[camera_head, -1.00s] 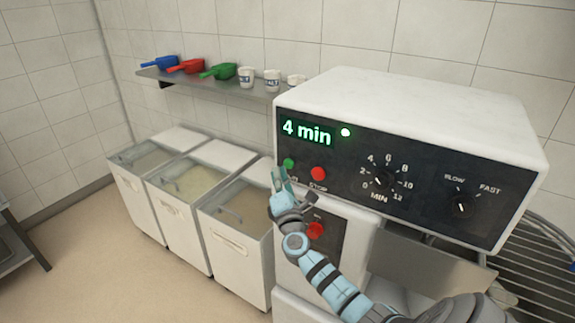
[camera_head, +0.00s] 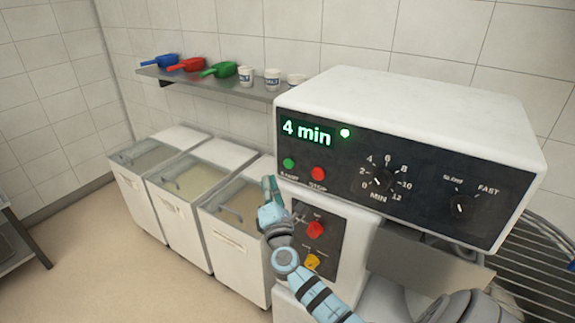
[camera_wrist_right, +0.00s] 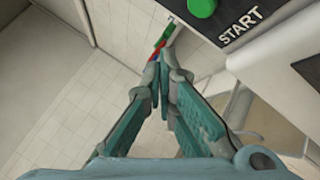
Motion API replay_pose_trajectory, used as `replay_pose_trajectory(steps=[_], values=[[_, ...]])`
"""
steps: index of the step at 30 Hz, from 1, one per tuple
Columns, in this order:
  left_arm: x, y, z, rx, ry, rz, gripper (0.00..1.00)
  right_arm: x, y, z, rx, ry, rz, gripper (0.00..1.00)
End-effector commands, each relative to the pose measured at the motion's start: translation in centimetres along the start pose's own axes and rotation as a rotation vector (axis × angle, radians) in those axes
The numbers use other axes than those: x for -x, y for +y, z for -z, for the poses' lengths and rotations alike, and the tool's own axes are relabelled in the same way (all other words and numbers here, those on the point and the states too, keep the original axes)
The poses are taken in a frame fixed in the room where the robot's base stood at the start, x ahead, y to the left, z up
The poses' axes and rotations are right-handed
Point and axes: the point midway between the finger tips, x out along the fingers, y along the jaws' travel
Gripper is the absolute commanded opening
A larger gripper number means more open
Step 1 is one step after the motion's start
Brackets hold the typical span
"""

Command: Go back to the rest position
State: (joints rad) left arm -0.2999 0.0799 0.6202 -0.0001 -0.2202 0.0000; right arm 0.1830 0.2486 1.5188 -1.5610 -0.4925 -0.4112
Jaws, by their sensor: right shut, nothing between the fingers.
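My right gripper (camera_head: 270,188) is shut and empty, just left of and below the green start button (camera_head: 288,163) on the mixer's control panel (camera_head: 400,180). It is apart from the button. In the right wrist view my right gripper (camera_wrist_right: 163,65) has its fingertips together, with the start button (camera_wrist_right: 203,7) and the START label above them to the right. The panel display (camera_head: 307,133) reads 4 min, with a bright green light beside it. My left gripper is not in view.
The white mixer housing (camera_head: 420,105) fills the right side. Several white flour bins with clear lids (camera_head: 232,245) stand to the left. A wall shelf (camera_head: 215,86) holds coloured scoops and cups.

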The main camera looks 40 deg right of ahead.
Motion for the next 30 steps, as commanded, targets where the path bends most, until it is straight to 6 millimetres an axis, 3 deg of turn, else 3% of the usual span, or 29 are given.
replay_pose_trajectory(steps=[14, 17, 20, 23, 24, 26, 27, 29, 30], values=[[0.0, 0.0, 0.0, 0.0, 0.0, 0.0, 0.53, 0.0, 0.0, 0.0, -0.005, 0.0, 0.0, 0.0], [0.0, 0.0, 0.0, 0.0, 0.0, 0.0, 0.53, 0.1, -1.2, 1.1, -0.126, 0.043, 0.038, 0.0], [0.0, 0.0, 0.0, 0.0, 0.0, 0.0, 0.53, 1.2, -6.3, 4.5, -0.347, 0.127, 0.199, 0.0], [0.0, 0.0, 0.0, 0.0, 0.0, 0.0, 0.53, 5.6, -14.3, 9.0, -0.601, 0.192, 0.459, 0.0], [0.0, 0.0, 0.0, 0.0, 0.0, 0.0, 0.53, 8.3, -17.6, 10.7, -0.7, 0.2, 0.576, 0.0], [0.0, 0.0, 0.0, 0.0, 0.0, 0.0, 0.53, 13.0, -22.3, 12.9, -0.838, 0.189, 0.752, 0.0], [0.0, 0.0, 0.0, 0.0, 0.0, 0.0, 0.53, 16.6, -25.1, 14.0, -0.92, 0.164, 0.867, 0.0], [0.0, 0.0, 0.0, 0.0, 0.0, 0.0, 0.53, 22.2, -28.9, 15.2, -1.031, 0.107, 1.033, 0.0], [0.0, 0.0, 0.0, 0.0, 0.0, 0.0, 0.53, 26.2, -31.2, 15.6, -1.096, 0.056, 1.139, 0.0]])
